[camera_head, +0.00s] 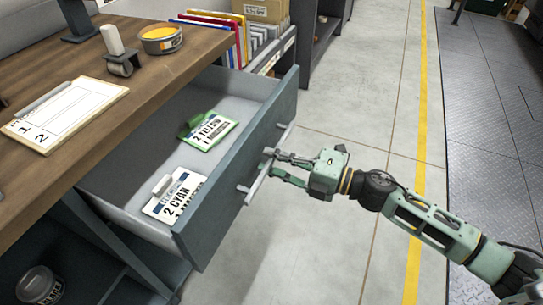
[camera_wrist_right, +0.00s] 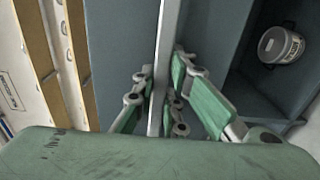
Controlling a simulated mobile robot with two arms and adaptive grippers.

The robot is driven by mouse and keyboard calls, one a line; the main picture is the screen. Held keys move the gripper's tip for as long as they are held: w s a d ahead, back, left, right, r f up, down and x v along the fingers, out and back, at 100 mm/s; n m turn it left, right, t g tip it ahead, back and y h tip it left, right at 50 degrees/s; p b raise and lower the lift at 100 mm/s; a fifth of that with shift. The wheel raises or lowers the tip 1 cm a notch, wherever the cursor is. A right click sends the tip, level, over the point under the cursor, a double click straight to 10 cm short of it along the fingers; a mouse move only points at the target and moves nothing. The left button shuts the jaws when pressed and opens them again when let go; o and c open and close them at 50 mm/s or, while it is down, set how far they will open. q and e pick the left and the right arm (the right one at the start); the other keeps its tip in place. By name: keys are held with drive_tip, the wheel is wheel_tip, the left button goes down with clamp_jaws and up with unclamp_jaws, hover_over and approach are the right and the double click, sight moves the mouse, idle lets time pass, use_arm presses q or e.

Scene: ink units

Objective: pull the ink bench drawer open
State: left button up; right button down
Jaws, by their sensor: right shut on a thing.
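The ink bench drawer (camera_head: 225,212) stands pulled out from under the wooden bench top (camera_head: 60,160), so its inside shows in the head view. My right gripper (camera_head: 272,167) is at the bar handle (camera_head: 252,190) on the drawer's front. In the right wrist view the handle (camera_wrist_right: 160,75) runs between the fingers, and the gripper is shut on it. The fingers hide part of the handle. My left gripper is not in view.
On the bench top are a numbered sheet (camera_head: 68,112), a yellow-labelled tin (camera_head: 161,40) and a small roller tool (camera_head: 121,62). A lidded can (camera_head: 38,284) sits on the lower shelf. File folders (camera_head: 222,30) stand behind. The floor (camera_head: 335,235) beside the drawer is clear.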

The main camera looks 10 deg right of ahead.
drive_tip(key=c, duration=1.8)
unclamp_jaws()
drive_tip(key=shift+o, duration=0.2)
drive_tip(key=shift+d, duration=0.1)
drive_tip(key=v, duration=1.2)
drive_tip(key=shift+w+f, duration=0.1)
